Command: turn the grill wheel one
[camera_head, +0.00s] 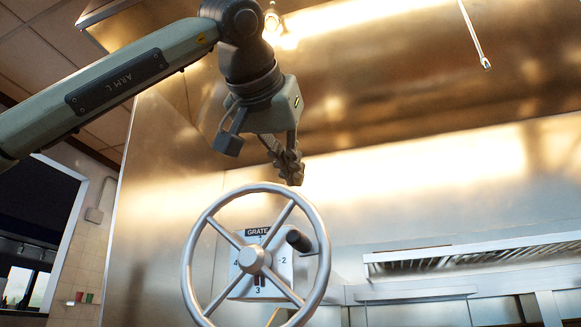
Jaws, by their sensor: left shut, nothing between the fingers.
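The grill wheel (252,258) is a silver spoked handwheel in the lower middle of the head view. A dark handle knob (299,241) sticks out at its right side. Behind the spokes is a white plate (281,268) marked "GRATE" with numbers; 2, 3 and part of a 4 show. My left gripper (293,180) is shut and empty, pointing down just above the wheel's upper right rim in the picture. I cannot tell its depth distance from the rim; it does not appear to hold the wheel. My right gripper is not in view.
Shiny metal hood panels (420,180) fill the background. A vent grille (480,252) and metal ledge are at the lower right. A thin rod (474,38) hangs at the top right. A dark window opening (37,215) is at the left. The space right of the wheel looks free.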

